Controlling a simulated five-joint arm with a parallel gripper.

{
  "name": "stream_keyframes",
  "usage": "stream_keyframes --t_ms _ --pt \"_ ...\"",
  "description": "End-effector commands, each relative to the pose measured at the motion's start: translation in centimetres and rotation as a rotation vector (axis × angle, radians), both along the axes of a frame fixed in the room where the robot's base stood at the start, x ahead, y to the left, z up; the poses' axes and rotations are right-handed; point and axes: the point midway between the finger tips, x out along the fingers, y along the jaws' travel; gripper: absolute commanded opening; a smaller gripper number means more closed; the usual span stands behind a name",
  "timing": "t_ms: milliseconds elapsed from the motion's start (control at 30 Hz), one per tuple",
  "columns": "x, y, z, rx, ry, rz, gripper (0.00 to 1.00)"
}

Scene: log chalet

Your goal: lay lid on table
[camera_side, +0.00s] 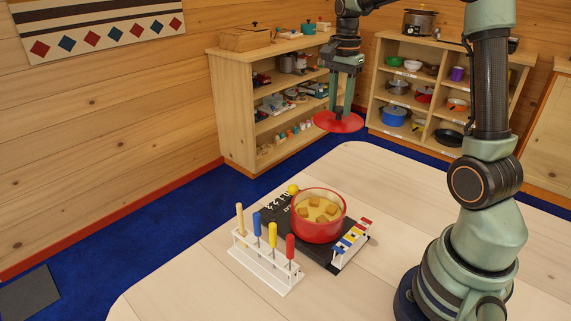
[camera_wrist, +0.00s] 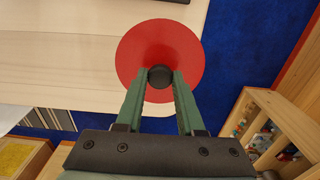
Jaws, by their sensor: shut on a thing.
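A round red lid (camera_side: 339,122) hangs level in the air under my gripper (camera_side: 341,108), in the side view. It also shows in the wrist view (camera_wrist: 160,42), with its black knob (camera_wrist: 160,77) between my gripper's two green fingers (camera_wrist: 160,82). My gripper is shut on the knob. The lid is high, near the back edge of the pale wooden table (camera_side: 400,225), and in the wrist view it overlaps that edge, partly over blue carpet. A red pot (camera_side: 318,230) stands uncovered on a black board (camera_side: 275,210), with yellow liquid and brown cubes inside.
A white rack (camera_side: 265,270) with several coloured-handled sticks stands left of the pot. A smaller white rack (camera_side: 352,245) with coloured pieces is at its right. A yellow ball (camera_side: 293,189) lies behind it. Shelves (camera_side: 240,125) stand behind the table. The table's back part is clear.

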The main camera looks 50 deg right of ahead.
Motion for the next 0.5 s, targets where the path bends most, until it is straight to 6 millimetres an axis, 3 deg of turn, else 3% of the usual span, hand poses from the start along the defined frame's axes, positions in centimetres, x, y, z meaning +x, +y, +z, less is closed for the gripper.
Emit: stream_keyframes --t_ms 167,500 --pt "-0.1 -0.2 -3.3 0.003 0.005 0.000 0.00" --pt "-0.1 -0.2 -11.6 0.003 0.006 0.000 0.00"
